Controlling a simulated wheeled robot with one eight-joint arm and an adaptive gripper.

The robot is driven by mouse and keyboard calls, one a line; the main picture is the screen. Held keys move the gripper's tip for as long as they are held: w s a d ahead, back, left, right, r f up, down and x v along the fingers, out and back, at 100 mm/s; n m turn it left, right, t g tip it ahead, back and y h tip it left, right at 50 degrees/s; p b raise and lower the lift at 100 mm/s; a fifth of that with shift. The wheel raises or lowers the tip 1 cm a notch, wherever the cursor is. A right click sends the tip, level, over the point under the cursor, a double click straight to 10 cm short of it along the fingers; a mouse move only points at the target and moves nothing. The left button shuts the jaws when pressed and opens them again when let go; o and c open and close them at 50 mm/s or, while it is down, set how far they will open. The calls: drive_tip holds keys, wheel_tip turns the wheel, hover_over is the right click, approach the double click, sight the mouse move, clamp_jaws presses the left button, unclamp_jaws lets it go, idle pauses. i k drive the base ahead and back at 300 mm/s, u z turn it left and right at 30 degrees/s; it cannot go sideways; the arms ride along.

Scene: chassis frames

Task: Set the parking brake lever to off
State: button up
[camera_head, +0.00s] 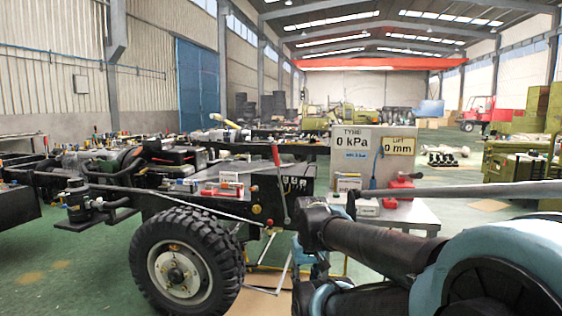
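The likely parking brake lever (281,184) is a thin grey lever with a red grip at its top. It stands nearly upright, leaning slightly left at the top, beside the dark box at the right end of the chassis frame (150,199). No label on it is readable, so I cannot tell its on and off ends. My arm reaches in from the lower right, its dark links ending to the right of the lever and lower in the picture. I cannot make out my gripper's fingers. Nothing of mine visibly touches the lever's grip.
A large black tyre (187,262) stands below the frame. A grey box (370,152) reading "0 kPa" and "0 mm" stands on a bench right of the lever. Red clamp-like items (222,188) lie on the frame. Green crates (516,160) stand far right.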

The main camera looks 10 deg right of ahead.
sight(275, 149)
drive_tip(key=u, duration=0.3)
drive_tip(key=i, duration=0.95)
drive_tip(key=z, duration=0.4)
